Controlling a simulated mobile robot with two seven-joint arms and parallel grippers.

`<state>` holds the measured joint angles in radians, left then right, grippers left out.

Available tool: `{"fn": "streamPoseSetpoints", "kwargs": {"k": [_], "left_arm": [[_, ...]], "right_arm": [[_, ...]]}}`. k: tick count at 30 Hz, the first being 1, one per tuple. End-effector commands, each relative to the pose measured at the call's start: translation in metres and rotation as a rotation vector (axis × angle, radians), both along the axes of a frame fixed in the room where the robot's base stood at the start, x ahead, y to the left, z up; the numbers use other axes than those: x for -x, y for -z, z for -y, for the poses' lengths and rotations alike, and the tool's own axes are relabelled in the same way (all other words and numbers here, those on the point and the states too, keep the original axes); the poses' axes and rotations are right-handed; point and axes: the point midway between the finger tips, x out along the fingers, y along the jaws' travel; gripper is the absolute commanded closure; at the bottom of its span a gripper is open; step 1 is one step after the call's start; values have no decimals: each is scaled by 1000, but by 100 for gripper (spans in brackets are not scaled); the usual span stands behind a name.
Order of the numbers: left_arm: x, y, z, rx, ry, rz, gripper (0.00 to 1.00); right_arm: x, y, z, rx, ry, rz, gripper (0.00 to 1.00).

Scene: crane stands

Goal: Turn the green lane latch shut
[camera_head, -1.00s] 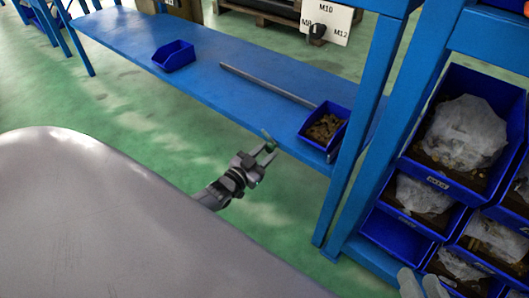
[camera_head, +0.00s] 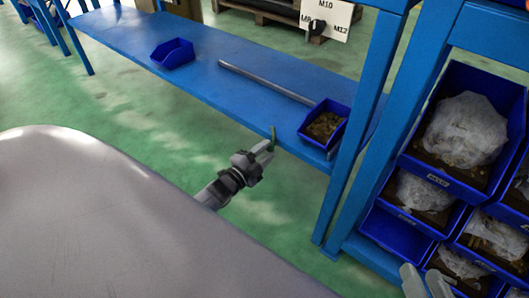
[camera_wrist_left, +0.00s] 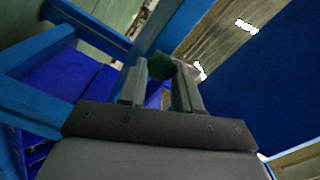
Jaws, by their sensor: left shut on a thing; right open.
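The green latch (camera_head: 273,133) is a small dark green piece at the front edge of the blue shelf, left of the front blue bin. It stands nearly upright in the head view. My left gripper (camera_head: 266,149) is shut on it, and the fingers hide part of it. In the left wrist view the rounded green end of the latch (camera_wrist_left: 160,67) shows between the two fingertips. My right gripper (camera_head: 426,284) is open and empty at the bottom right of the head view, partly cut off by the frame.
On the blue shelf (camera_head: 205,72) lie a grey rail (camera_head: 265,83), an empty blue bin (camera_head: 174,53) and a blue bin of small brown parts (camera_head: 326,124). A blue post (camera_head: 362,125) and a rack of filled bins (camera_head: 430,180) stand to the right.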

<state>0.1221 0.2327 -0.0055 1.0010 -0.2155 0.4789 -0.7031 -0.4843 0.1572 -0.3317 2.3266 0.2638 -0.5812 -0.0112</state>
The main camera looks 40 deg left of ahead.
Motion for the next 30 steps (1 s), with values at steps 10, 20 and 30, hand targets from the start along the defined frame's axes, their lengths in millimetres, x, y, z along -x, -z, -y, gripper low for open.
{"fn": "streamPoseSetpoints", "kwargs": {"k": [10, 20, 30], "left_arm": [[1, 2, 0, -120, 0, 7, 98], [1, 1, 0, -135, 0, 8, 98], [1, 1, 0, -134, 1, 9, 42]], "right_arm": [[2, 0, 3, 14, 2, 12, 57], [2, -2, 3, 14, 2, 16, 57], [3, 1, 3, 16, 2, 11, 57]]}}
